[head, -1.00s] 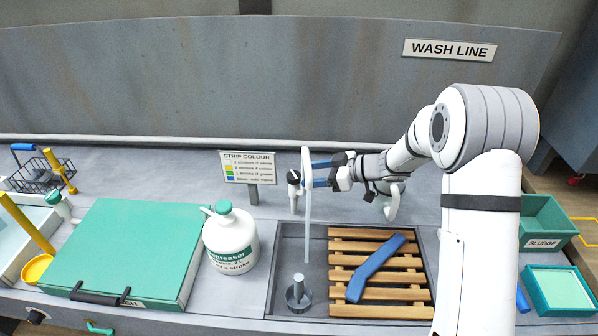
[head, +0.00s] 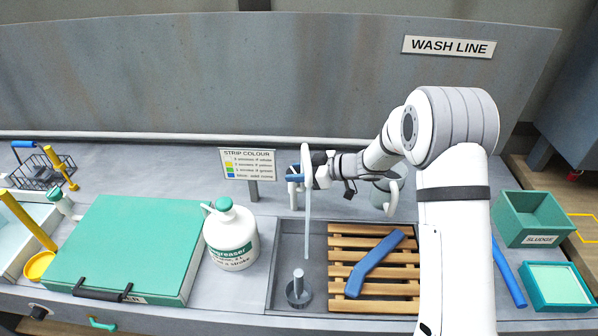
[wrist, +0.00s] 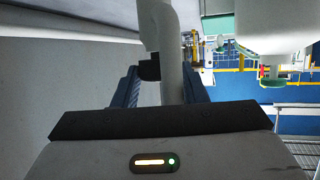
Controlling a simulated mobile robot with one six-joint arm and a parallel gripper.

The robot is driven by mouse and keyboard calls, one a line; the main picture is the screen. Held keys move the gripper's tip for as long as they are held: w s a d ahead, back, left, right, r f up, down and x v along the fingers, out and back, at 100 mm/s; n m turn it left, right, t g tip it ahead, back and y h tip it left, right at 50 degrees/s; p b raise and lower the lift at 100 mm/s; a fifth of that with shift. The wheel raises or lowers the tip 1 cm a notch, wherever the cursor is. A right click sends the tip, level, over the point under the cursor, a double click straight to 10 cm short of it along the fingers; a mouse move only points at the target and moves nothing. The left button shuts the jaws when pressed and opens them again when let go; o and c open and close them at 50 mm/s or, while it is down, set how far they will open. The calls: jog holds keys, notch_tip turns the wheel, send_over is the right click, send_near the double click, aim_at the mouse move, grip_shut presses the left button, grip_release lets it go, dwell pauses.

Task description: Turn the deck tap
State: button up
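The sink holds a wooden slat rack (head: 345,272) with a blue bent piece (head: 375,263) on it. A degreaser jug (head: 231,240) stands left of the sink. A strip colour sign (head: 249,164) stands close left of the tap. A grey container (head: 383,200) is under my wrist.

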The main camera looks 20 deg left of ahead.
jog(key=c, duration=0.4)
jog(key=m+t+b, duration=0.2)
jog(key=t, duration=0.1)
jog(key=m+t+b, duration=0.1)
jog(key=m, duration=0.1)
jog(key=shift+s+a+f+t+h+b, duration=0.1)
jog(key=shift+s+t+h+b, duration=0.2)
jog(key=shift+h+b, duration=0.1)
jog(key=shift+m+t+h+b, duration=0.4)
jog(key=shift+m+t+b, duration=0.25)
jog(key=shift+b, duration=0.2)
jog(key=shift+m+t, duration=0.25)
jog(key=shift+r, duration=0.25)
jog(key=o, duration=1)
jog(key=shift+f, duration=0.1)
